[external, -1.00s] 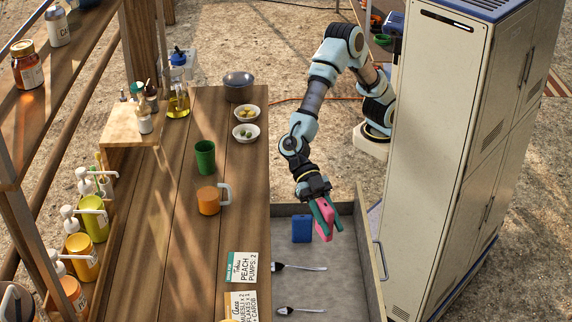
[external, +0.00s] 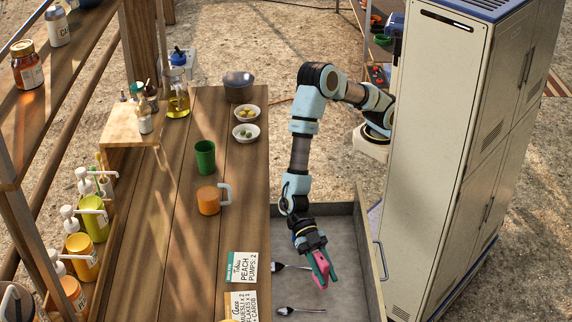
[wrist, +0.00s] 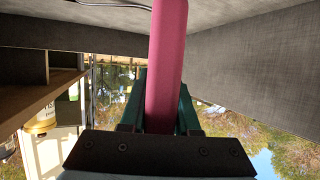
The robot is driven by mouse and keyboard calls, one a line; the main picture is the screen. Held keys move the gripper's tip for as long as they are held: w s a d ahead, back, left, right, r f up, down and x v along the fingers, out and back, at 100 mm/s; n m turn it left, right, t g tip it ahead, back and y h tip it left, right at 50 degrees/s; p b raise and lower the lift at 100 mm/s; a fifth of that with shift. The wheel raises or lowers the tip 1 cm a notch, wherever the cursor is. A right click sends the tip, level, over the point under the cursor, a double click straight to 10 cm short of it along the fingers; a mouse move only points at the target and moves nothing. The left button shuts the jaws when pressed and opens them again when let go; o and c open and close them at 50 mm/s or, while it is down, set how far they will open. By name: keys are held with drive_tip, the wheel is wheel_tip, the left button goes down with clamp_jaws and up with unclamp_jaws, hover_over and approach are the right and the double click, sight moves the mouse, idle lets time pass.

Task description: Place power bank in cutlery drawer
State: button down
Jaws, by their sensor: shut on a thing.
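The power bank, a pink slab (external: 320,272), is held in my gripper (external: 321,266), whose green fingers are shut on it. In the wrist view the power bank (wrist: 167,60) stands out lengthwise between the fingers (wrist: 160,108). The grey open cutlery drawer (external: 350,285) lies below, right of the wooden counter. My gripper is over or inside the drawer; I cannot tell whether the power bank touches its floor. A fork (external: 279,267) and a spoon (external: 298,310) lie at the drawer's left side. A blue block seen earlier in the drawer is hidden behind my arm.
The wooden counter (external: 180,270) holds an orange mug (external: 208,201), a green cup (external: 205,158), bowls and cards near its right edge. A tall pale cabinet (external: 435,150) stands right of the drawer. Bare drawer floor shows right of my gripper.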

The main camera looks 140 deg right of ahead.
sight(318, 253)
drive_tip(key=shift+f, duration=1.5)
drive_tip(key=shift+f, duration=0.2)
drive_tip(key=c, duration=0.6)
unclamp_jaws()
drive_tip(key=shift+c, duration=0.2)
drive_tip(key=shift+r, duration=0.1)
drive_tip(key=shift+r, duration=0.15)
drive_tip(key=v, duration=0.2)
drive_tip(key=r+v, duration=0.1)
drive_tip(key=v, duration=0.2)
wheel_tip(318, 253, up, 4)
drive_tip(key=shift+r, duration=1.05)
